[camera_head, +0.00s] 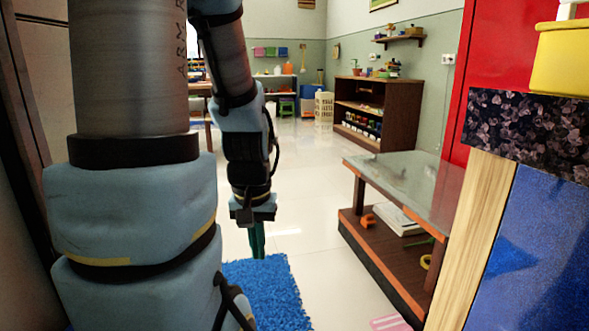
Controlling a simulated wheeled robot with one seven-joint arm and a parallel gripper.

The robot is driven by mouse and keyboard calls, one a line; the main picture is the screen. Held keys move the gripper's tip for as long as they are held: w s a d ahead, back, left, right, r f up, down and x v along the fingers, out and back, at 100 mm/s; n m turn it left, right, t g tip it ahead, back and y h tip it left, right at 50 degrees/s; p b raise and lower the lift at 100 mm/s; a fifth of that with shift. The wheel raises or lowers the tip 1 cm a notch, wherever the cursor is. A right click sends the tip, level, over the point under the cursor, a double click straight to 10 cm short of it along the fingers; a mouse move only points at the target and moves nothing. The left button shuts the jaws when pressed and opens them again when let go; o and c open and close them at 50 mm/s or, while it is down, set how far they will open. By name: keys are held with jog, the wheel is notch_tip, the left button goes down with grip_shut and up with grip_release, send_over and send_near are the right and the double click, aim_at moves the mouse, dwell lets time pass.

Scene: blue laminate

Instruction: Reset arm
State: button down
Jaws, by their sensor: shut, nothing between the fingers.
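My arm fills the left side of the head view, with a thick upright link close to the camera and thinner links behind it. My gripper (257,240) hangs down at the end of the arm, pointing at the floor. Its dark green fingers are together with nothing between them. It hangs in free air, seen against the white floor and just above the far edge of the blue rug in the picture. No object is touching it.
A blue cabinet with a dark speckled top (525,125) is close at right. A blue rug (265,295) lies below. Beyond are a brown shelf (365,108) and open white floor (305,165).

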notch_tip(320, 180, up, 38)
jog(key=p, duration=3.6)
jog(key=shift+w+d+r, duration=0.15)
jog(key=shift+w+d, duration=0.1)
jog(key=shift+w, duration=0.15)
